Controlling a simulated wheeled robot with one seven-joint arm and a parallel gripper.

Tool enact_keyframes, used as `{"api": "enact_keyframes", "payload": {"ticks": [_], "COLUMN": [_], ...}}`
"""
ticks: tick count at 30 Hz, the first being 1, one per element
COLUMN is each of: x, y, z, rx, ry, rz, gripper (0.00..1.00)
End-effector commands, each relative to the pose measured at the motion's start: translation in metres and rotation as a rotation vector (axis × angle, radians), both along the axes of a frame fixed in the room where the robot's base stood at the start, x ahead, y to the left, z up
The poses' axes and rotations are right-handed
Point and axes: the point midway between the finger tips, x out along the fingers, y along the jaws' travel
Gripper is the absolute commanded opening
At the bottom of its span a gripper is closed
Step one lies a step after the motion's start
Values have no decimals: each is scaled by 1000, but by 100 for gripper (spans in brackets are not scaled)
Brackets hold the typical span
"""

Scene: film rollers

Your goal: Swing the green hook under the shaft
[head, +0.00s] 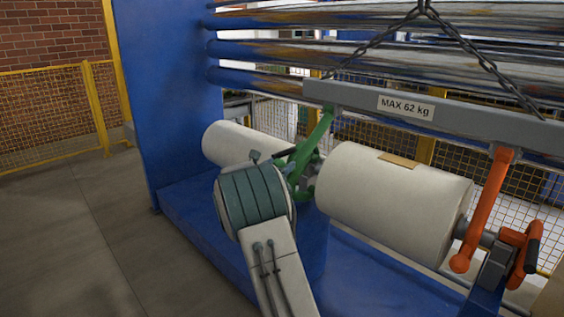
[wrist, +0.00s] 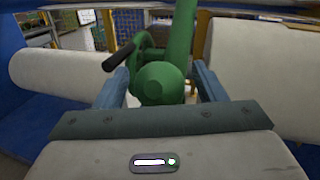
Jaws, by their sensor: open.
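The green hook (head: 318,132) hangs from the left part of the grey lifting beam (head: 350,95). In the wrist view the green hook (wrist: 181,35) comes down to a round green knob (wrist: 160,84). My gripper (wrist: 160,88) is open, with one blue-grey finger on each side of the knob; I cannot tell whether either finger touches it. In the head view my wrist hides the hook's lower end. The shaft shows as a grey stub (head: 487,239) at the roll's right end. Its left end is mostly hidden, so I cannot tell how the hook sits against it.
The large white roll (head: 385,195) lies right of my wrist, and another white roll (head: 235,143) lies behind left. A green clamp with a black handle (wrist: 118,56) is close to my left finger. An orange hook (head: 488,205) hangs right. Open floor (head: 70,230) lies left.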

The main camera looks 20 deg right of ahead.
Motion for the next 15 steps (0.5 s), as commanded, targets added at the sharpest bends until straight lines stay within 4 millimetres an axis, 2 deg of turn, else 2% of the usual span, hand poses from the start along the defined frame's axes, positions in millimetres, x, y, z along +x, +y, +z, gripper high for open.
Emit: {"api": "enact_keyframes", "payload": {"ticks": [6, 15], "x": [11, 12], "y": [-15, -17], "z": [0, 0], "rx": [1, 1], "ry": [-1, -1], "rz": [0, 1], "gripper": [64, 64]}}
